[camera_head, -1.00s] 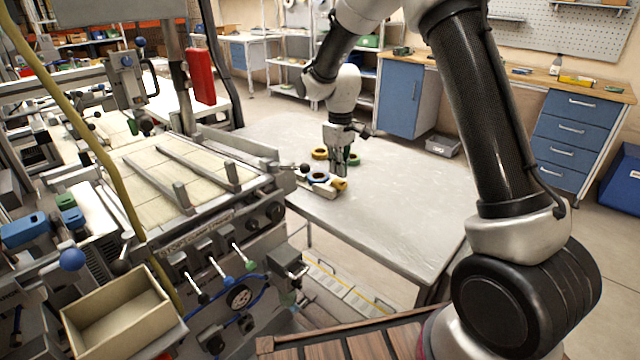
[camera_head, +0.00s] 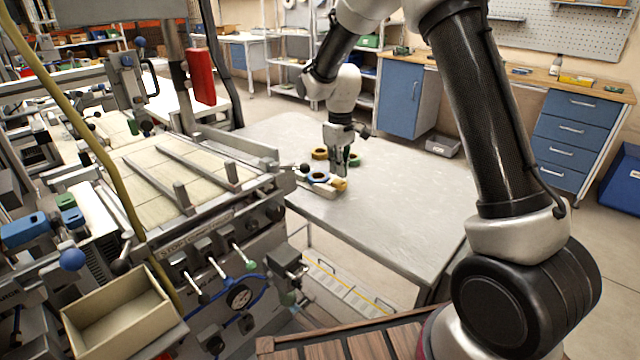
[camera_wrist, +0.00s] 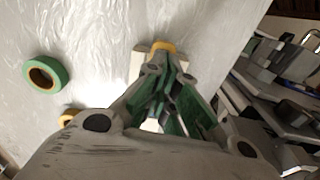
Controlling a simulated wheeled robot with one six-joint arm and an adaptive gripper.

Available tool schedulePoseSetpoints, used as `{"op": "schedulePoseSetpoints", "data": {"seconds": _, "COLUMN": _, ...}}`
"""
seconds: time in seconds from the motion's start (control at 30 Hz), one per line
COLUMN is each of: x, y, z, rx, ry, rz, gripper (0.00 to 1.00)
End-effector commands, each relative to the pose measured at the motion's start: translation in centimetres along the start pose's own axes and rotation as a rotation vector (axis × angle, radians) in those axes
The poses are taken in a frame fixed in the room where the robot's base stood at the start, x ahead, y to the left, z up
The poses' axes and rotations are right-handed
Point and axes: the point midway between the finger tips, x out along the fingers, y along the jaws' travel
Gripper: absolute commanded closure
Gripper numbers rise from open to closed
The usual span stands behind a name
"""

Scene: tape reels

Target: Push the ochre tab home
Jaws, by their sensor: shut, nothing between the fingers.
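The ochre tab (camera_head: 339,184) is a small yellow piece at the right end of a pale low fixture (camera_head: 322,191) on the metal table. It also shows in the wrist view (camera_wrist: 163,46), just beyond my fingertips at the top of the pale block. My gripper (camera_head: 341,170) is shut and empty, pointing down close by the tab. In the wrist view its green-padded fingers (camera_wrist: 163,88) hide most of the fixture. I cannot tell whether the fingertips touch the tab.
A yellow-brown reel (camera_head: 320,154) and a green reel (camera_head: 355,159) lie on the table behind my gripper. The green reel shows at left in the wrist view (camera_wrist: 47,74). A machine with levers (camera_head: 230,225) stands left of the table (camera_head: 410,225). The table's right side is clear.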

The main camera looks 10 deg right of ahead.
Motion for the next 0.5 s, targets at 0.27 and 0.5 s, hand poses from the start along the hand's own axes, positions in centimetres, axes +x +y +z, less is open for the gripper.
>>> {"op": "schedulePoseSetpoints", "data": {"seconds": 0.27, "x": 0.03, "y": 0.0, "z": 0.0, "rx": 0.0, "ry": 0.0, "rz": 0.0, "gripper": 1.0}}
{"op": "schedulePoseSetpoints", "data": {"seconds": 0.5, "x": 0.38, "y": 0.0, "z": 0.02, "rx": 0.0, "ry": -0.001, "rz": 0.0, "gripper": 1.0}}
